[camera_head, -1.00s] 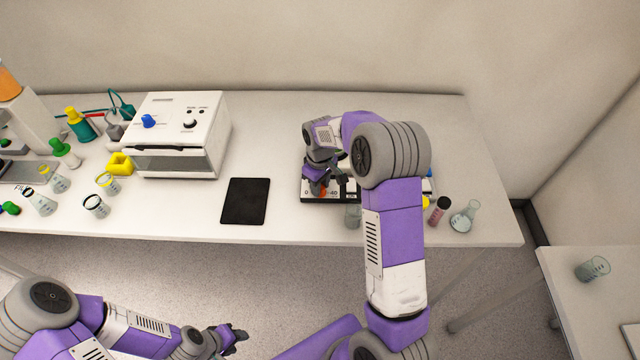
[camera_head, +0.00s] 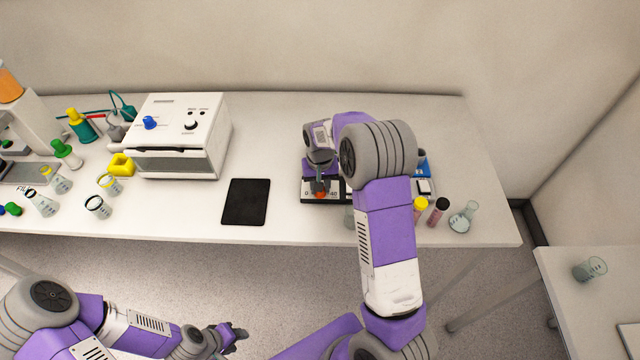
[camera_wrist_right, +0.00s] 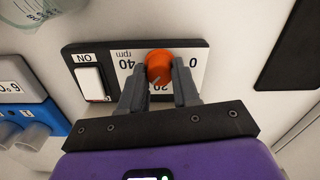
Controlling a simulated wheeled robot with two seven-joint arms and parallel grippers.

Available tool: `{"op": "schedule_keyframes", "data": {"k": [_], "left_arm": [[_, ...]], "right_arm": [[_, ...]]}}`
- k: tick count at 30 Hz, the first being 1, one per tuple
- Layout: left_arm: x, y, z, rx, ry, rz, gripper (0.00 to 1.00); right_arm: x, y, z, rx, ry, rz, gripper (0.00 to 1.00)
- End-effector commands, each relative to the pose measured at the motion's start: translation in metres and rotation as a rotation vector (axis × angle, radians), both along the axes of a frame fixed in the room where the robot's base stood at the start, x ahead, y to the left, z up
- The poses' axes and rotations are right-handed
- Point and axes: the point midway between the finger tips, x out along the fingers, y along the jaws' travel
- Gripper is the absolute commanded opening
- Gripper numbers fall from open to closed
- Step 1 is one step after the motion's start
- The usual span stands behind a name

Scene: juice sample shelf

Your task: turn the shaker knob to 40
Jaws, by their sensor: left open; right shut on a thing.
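The orange shaker knob (camera_wrist_right: 160,66) sits on a black-and-white dial panel (camera_wrist_right: 212,62) marked 0, 20 and 40 rpm, upside down in the right wrist view. The knob's thin mark lies at its lower edge, near the 20; its exact reading is hard to tell. My right gripper (camera_wrist_right: 160,88) is shut on the knob, one finger on each side. In the head view the knob (camera_head: 320,195) shows at the panel's front, below my right gripper (camera_head: 321,186); my arm hides much of the shaker. My left gripper (camera_head: 237,333) is open and empty, in front of the table.
A white rocker switch (camera_wrist_right: 90,82) marked ON sits beside the dial. A black tablet (camera_head: 246,201) lies left of the shaker. A capped vial (camera_head: 438,212) and a flask (camera_head: 464,216) stand to the right. A white oven-like box (camera_head: 178,135) stands at the back left.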

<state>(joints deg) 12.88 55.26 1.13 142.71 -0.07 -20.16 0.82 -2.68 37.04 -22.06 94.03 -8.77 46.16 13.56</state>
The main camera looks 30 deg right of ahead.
Motion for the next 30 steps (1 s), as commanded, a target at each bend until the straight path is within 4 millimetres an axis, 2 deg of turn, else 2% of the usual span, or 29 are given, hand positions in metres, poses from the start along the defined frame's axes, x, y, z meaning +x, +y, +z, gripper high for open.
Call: {"op": "schedule_keyframes", "data": {"k": [18, 30], "left_arm": [[0.0, 0.0, 0.018, 0.0, 0.0, 0.0, 0.43], [0.0, 0.0, 0.027, 0.0, 0.0, 0.0, 0.43]], "right_arm": [[0.0, 0.0, 0.002, -0.002, -0.001, -0.569, 0.01], [0.0, -0.001, 0.001, -0.001, -0.002, -0.795, 0.01]]}}
